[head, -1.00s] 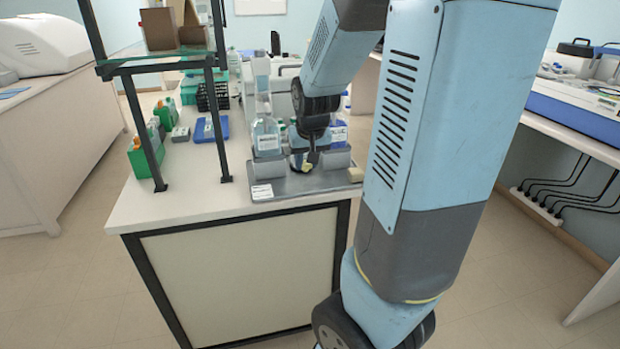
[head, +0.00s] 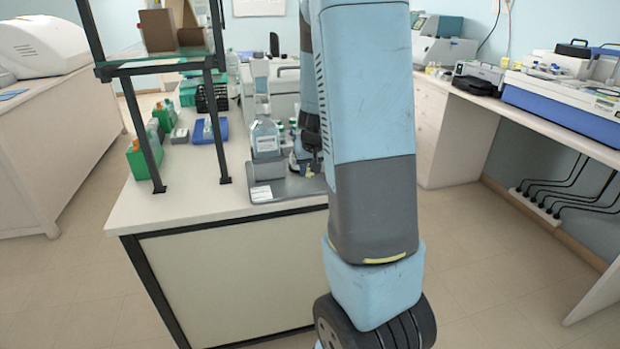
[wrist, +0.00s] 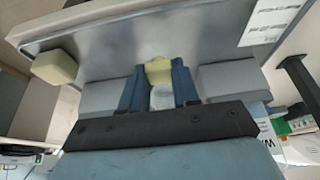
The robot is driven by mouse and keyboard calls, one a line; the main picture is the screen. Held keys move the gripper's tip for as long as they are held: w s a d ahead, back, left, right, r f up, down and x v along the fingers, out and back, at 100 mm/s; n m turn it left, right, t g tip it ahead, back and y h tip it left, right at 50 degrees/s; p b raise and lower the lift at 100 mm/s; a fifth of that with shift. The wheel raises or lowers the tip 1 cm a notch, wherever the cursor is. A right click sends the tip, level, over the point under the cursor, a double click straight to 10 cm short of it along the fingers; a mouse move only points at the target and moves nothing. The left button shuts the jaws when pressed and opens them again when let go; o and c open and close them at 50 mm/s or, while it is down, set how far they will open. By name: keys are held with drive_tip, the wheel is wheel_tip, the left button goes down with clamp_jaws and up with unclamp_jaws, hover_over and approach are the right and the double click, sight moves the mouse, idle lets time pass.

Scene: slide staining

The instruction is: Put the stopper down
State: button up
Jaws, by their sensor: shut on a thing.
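In the wrist view, my gripper (wrist: 159,78) is shut on the stopper (wrist: 158,70). The stopper has a pale yellow end and a whitish part between the blue fingers. It is over the grey metal tray (wrist: 200,45); I cannot tell whether it touches the tray. In the head view, my gripper (head: 315,166) is low over the tray (head: 290,188) at the front of the bench, partly hidden by my arm. The stopper cannot be made out there.
A cream block (wrist: 55,66) sits at the tray's edge. Grey blocks (wrist: 228,80) flank my gripper. A clear bottle (head: 265,137) stands on the tray close left of my gripper. A black-framed shelf (head: 215,120) rises on the left.

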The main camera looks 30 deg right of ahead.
sight(310, 175)
drive_tip(key=shift+d+f, duration=0.15)
drive_tip(key=shift+f, duration=0.25)
drive_tip(key=shift+w+f, duration=0.1)
drive_tip(key=shift+f, duration=1.2)
drive_tip(key=shift+f, duration=0.1)
drive_tip(key=o, duration=1)
